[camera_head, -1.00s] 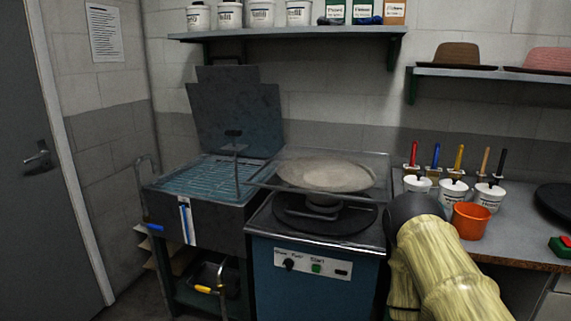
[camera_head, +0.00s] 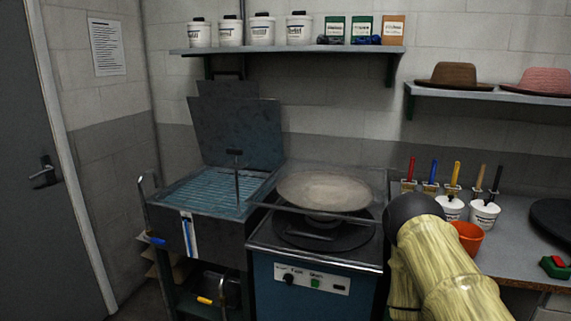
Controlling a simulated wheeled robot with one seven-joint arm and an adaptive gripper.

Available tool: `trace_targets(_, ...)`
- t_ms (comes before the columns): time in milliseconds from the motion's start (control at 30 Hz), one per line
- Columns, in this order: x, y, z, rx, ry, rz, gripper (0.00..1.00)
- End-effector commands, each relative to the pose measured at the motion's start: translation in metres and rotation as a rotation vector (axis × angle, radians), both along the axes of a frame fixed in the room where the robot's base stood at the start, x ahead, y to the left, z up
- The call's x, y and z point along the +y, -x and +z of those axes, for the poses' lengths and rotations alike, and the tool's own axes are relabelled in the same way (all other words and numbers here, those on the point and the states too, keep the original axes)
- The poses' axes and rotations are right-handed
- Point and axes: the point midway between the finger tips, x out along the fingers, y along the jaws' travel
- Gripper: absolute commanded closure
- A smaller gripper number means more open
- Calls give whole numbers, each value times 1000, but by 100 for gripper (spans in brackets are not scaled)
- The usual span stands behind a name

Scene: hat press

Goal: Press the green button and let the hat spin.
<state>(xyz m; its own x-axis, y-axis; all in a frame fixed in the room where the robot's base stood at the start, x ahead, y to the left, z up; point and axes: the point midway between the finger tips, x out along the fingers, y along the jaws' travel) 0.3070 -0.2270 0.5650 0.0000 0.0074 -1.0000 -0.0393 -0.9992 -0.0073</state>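The green button (camera_head: 315,283) is on the white control panel on the front of the blue hat press (camera_head: 270,270), to the right of a black knob (camera_head: 289,279). A pale, flat round hat (camera_head: 323,190) sits over the black turntable (camera_head: 300,231) on the press, under a clear cover. My arm, in a yellowish sleeve with a dark joint, comes up from the lower right, just right of the press. My gripper is not visible in the head view.
An open dark box (camera_head: 205,232) stands left of the press, its lid raised. Right is a counter with white pots, brushes and an orange cup (camera_head: 467,237). A separate red-and-green button box (camera_head: 556,266) lies at the far right. Shelves hold tubs and hats (camera_head: 453,76).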

Motion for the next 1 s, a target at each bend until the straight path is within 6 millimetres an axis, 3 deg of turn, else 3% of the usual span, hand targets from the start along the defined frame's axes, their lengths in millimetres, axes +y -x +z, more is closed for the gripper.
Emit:
trace_targets(33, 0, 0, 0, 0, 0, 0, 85)
trace_targets(133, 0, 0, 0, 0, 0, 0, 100)
trace_targets(1000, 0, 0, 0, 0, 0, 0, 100)
